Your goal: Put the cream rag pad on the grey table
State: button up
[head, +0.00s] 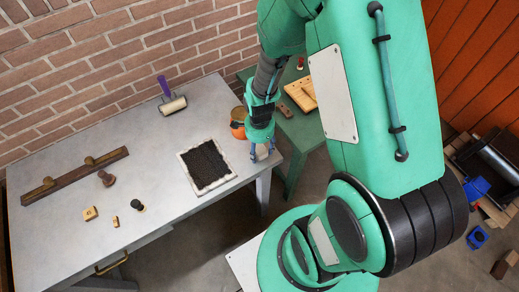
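The grey table (150,180) fills the left and middle of the head view. My gripper (263,152) is over its right end, pointing down, with its blue fingertips apart. A flat square with a pale border and a dark speckled middle (206,164) lies on the grey table, left of my gripper.
An orange and brown jar (237,122) stands close to my gripper. A purple-handled roller (171,99), a long wooden bar (75,175) and small stamps (107,178) are on the grey table. A green table (302,130) with a pale wooden board (301,94) stands behind.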

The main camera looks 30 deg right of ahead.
jog(key=shift+r, duration=0.1)
dwell(0.3)
notch_tip(320, 180, up, 12)
jog(key=p, duration=0.2)
jog(key=shift+p, duration=0.3)
jog(key=shift+r, duration=0.15)
dwell(0.6)
notch_tip(320, 180, up, 19)
jog(key=n+t, duration=0.3)
jog(key=n, duration=0.6)
send_over(259, 149)
jog(key=s+a, duration=0.2)
jog(key=a, duration=0.2)
jog(key=s+a+r+n+t, duration=0.1)
jog(key=s+r+n, duration=0.2)
jog(key=r, duration=0.1)
jog(key=s+a+r+n, duration=0.2)
jog(key=s+r+n, duration=0.1)
jog(key=r, duration=0.1)
jog(key=s+a+r+n+t, duration=0.1)
jog(key=s+r+n, duration=0.2)
jog(key=r, duration=0.2)
jog(key=shift+s+a+r+t, duration=0.1)
jog(key=shift+s+a+t, duration=0.05)
jog(key=shift+s+t, duration=0.2)
